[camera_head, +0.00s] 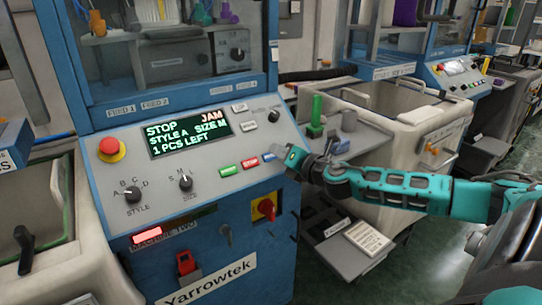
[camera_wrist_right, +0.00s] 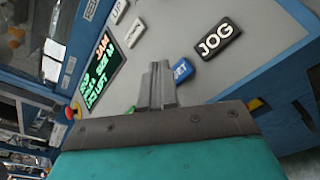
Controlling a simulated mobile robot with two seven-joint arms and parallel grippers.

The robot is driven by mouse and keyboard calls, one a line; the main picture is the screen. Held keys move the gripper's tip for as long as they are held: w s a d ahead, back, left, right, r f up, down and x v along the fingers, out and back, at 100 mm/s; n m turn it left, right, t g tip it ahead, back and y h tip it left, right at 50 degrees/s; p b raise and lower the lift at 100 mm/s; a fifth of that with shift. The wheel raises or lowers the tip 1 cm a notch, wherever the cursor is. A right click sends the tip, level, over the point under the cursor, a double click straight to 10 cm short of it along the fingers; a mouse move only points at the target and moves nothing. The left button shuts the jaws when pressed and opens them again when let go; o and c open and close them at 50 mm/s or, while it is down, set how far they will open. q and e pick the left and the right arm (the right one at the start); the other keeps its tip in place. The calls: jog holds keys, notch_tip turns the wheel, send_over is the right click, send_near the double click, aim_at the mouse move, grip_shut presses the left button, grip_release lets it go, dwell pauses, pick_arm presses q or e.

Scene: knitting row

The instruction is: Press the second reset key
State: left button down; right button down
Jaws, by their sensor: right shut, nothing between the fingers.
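My right gripper (camera_head: 290,157) is shut and empty, just right of that key in the head view. In the right wrist view the shut fingertips (camera_wrist_right: 159,68) partly cover the blue key (camera_wrist_right: 182,71), leaving only the end of its lettering readable. I cannot tell whether they touch it. My left gripper is not in view.
The display (camera_head: 190,137) reads STOP, JAM, 1 PCS LEFT. The red stop key (camera_head: 250,161) and green key (camera_head: 230,169) sit close by. A red emergency button (camera_head: 110,149) and knobs also stand on the panel.

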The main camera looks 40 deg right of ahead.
jog(key=shift+w+f, duration=0.1)
dwell(0.5)
jog(key=shift+w+f, duration=0.2)
jog(key=shift+w+d+f+b, duration=0.1)
jog(key=shift+w+f+b, duration=0.1)
jog(key=shift+f+b, duration=0.15)
dwell(0.7)
jog(key=shift+r, duration=0.15)
jog(key=shift+s+r+p, duration=0.5)
jog(key=shift+p, duration=0.1)
jog(key=s+r+p, duration=0.3)
jog(key=r+p, duration=0.1)
jog(key=shift+a, duration=0.25)
jog(key=shift+f, duration=0.1)
dwell(0.9)
